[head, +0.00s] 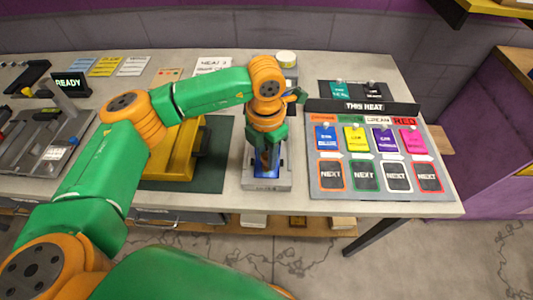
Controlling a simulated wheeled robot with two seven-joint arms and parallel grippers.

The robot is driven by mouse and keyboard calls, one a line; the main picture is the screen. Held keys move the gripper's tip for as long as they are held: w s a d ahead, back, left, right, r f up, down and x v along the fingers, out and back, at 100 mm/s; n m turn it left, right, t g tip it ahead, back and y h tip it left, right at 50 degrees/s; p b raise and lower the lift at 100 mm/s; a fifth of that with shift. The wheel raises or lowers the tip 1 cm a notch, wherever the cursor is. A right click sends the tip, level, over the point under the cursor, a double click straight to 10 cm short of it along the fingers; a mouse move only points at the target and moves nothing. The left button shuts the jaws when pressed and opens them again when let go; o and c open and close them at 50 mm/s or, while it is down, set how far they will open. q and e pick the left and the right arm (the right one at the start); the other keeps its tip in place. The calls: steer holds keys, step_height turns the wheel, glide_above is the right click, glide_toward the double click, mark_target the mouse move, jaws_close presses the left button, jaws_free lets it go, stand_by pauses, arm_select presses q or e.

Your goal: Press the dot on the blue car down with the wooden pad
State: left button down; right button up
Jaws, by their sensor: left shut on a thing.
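The blue car (268,184) sits in a grey cradle (252,180) near the front edge of the table, mostly covered by my arm; only part of its blue body shows. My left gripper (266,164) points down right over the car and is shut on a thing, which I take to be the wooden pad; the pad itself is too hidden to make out. The dot on the car is hidden too. I cannot tell whether the pad touches the car. My right gripper is out of view.
The "THIS HEAT" board (380,190) with coloured cards stands close to the right of the cradle. A yellow tray (165,170) on a dark green mat (213,178) lies to the left. A white jar (286,58) stands behind. A "READY" display (70,83) is far left.

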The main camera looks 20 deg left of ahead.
arm_select(q)
steer(key=shift+f+b, duration=0.35)
stand_by(1.1)
stand_by(0.5)
step_height(320, 180, up, 7)
steer(key=p, duration=0.4)
stand_by(0.3)
